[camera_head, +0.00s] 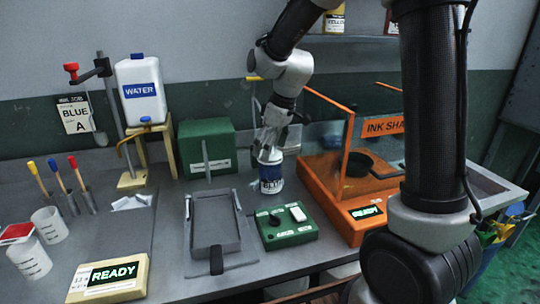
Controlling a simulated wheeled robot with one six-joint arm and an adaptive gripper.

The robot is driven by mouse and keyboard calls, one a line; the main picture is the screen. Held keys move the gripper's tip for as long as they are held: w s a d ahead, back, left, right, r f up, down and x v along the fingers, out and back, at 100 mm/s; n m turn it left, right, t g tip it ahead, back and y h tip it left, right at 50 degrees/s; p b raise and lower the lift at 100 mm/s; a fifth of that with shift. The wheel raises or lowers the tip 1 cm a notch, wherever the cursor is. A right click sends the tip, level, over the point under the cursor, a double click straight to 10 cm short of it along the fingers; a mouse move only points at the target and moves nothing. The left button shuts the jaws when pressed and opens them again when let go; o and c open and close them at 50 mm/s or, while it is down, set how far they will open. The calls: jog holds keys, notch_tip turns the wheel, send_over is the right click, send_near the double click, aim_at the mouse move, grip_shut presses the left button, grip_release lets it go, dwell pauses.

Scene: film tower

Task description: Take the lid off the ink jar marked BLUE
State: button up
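A small jar (270,181) with a blue and white label stands upright on the grey bench in the middle; its lettering is too small to read surely. Its pale top shows just under my gripper (267,150). My gripper points down from above, with its fingers at the jar's lid. The fingers and the lid overlap in the picture, so I cannot tell whether they are shut on it or only around it.
An orange machine (340,209) with a raised clear panel stands close right of the jar. A green control box (287,229) and a grey tray (214,246) lie in front. A green box (205,138) and a WATER jug (142,92) stand behind left.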

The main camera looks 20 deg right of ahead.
jog(key=shift+c, duration=0.4)
jog(key=c, duration=1)
jog(key=shift+o, duration=0.2)
jog(key=shift+r, duration=0.7)
grip_shut()
notch_tip(320, 180, up, 2)
jog(key=shift+r, duration=0.2)
jog(key=s+a, duration=0.2)
jog(key=s, duration=0.6)
jog(key=s+a, duration=0.3)
jog(key=s, duration=0.6)
jog(key=shift+s+f, duration=0.15)
